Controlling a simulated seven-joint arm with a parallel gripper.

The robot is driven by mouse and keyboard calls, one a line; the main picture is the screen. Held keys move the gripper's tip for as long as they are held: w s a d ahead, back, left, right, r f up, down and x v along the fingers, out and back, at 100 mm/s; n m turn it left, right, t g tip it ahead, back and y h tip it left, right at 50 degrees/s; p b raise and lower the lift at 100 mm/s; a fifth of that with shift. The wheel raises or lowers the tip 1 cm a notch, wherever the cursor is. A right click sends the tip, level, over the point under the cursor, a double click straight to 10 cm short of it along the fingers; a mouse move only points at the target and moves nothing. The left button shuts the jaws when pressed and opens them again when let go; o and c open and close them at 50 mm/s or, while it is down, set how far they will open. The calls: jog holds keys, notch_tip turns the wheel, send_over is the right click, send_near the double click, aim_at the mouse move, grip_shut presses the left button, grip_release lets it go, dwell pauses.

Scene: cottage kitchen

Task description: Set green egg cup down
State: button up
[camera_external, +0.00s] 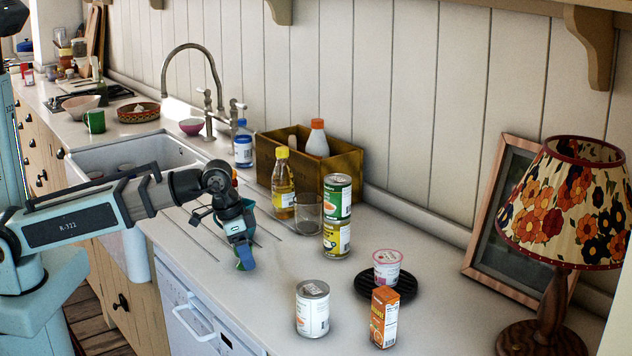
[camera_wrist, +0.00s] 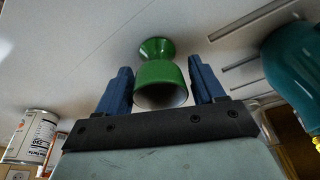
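The green egg cup (camera_wrist: 160,75) sits between the two blue fingers of my gripper (camera_wrist: 160,85) in the wrist view. Its bowl is toward the camera and its foot points away, toward the pale counter. In the external view my gripper (camera_external: 243,262) points down, low over the counter (camera_external: 270,310). The cup is mostly hidden there. I cannot tell whether its foot touches the counter.
A teal object (camera_wrist: 295,65) is close on the right in the wrist view. A glass (camera_external: 307,214), stacked cans (camera_external: 337,215), a white can (camera_external: 312,308) and an orange carton (camera_external: 383,318) stand right of my gripper. Bare counter lies between them and my gripper.

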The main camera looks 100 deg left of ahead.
jog(key=shift+o, duration=0.5)
jog(key=shift+r, duration=0.15)
jog(key=v, duration=1.2)
